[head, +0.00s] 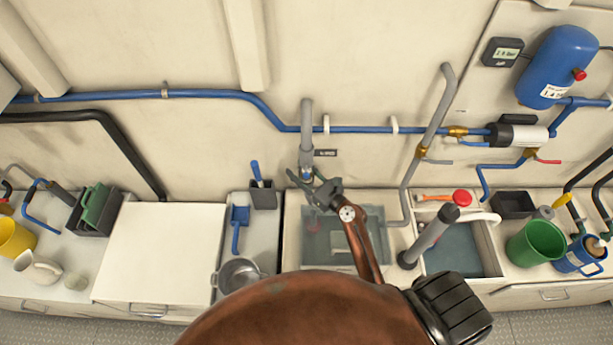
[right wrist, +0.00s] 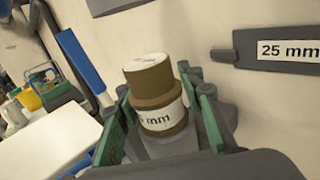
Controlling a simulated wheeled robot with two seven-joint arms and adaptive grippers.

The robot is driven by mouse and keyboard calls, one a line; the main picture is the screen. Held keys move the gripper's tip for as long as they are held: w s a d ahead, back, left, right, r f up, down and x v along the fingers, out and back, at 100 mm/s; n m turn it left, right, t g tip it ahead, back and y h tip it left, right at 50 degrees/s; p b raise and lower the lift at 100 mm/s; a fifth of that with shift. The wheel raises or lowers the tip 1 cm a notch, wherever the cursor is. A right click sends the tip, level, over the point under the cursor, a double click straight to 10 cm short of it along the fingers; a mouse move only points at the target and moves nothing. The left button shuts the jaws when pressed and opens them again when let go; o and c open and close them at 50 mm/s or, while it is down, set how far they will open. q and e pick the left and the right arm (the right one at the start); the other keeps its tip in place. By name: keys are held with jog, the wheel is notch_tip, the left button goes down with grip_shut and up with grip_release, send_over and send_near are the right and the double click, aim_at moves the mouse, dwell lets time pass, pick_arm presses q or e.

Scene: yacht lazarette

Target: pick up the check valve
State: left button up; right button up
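The check valve (right wrist: 156,75) shows in the right wrist view as a stepped brass-brown cylinder with a pale top and a white band ending in "mm". It stands slightly tilted between the green-padded fingers of my right gripper (right wrist: 160,105). The fingers are close to both its sides; I cannot tell whether they press on it. In the head view my right gripper (head: 312,180) is over the sink, just below the end of a grey vertical pipe (head: 306,115). The valve is not clearly visible there. My left gripper is not in view.
A "25 mm" label plate (right wrist: 285,50) is on the wall beside the valve. A blue pipe (head: 225,95) runs along the wall. The sink (head: 375,225) lies below my gripper. A slanted grey pipe (head: 435,110) stands to the right. The white counter top (head: 160,250) at left is clear.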

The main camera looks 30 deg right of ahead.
jog(key=shift+w+a, duration=0.15)
jog(key=shift+w, duration=0.3)
jog(key=shift+c, duration=0.7)
grip_shut()
